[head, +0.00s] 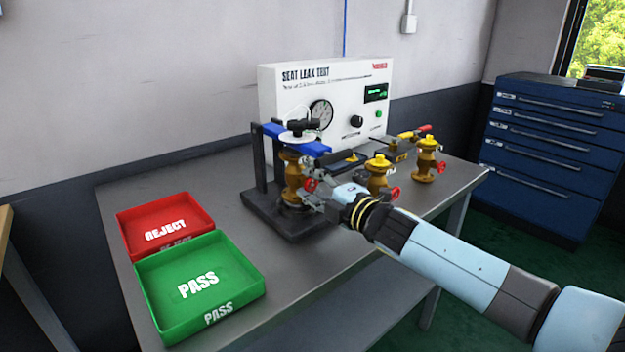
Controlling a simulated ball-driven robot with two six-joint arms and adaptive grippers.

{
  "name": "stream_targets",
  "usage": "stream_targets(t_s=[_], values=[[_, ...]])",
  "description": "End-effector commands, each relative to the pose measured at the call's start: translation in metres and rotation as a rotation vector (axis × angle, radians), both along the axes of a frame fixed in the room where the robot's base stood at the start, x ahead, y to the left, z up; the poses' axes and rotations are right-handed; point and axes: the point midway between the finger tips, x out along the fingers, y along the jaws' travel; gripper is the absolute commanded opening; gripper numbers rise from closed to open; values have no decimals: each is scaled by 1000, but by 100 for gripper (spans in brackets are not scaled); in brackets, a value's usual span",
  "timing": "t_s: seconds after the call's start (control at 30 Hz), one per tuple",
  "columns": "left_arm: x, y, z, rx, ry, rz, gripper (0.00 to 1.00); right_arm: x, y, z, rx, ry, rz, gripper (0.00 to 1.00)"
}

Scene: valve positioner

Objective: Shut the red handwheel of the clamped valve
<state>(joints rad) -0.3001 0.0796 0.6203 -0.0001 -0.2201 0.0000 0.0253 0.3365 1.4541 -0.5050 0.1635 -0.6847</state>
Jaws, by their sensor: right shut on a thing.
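The clamped valve (291,176) is a brass body standing upright in a dark fixture with a blue bar (296,139) across its top. Its red handwheel (311,185) sits on the valve's right side, partly hidden by my gripper. My right gripper (314,194) reaches in from the right and is shut on the red handwheel; the fingertips are small and partly hidden in this view. My left gripper is not in view.
A white seat leak test box (290,92) stands behind the fixture. Two more brass valves (378,172) (426,160) with red handwheels stand to the right, close behind my right arm. A red REJECT tray (140,252) and a green PASS tray (160,325) lie at the left. The grey table (225,190) is bare between trays and fixture.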

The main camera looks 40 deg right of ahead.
Motion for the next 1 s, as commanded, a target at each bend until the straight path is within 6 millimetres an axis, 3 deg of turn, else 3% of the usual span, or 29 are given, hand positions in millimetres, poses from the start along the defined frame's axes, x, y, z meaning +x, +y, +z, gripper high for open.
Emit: stream_targets(t_s=[0.6,1.0], values=[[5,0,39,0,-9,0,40,0,0,1,573,51,-3,0],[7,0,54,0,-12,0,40,-1,0,-1,825,72,-3,0]])
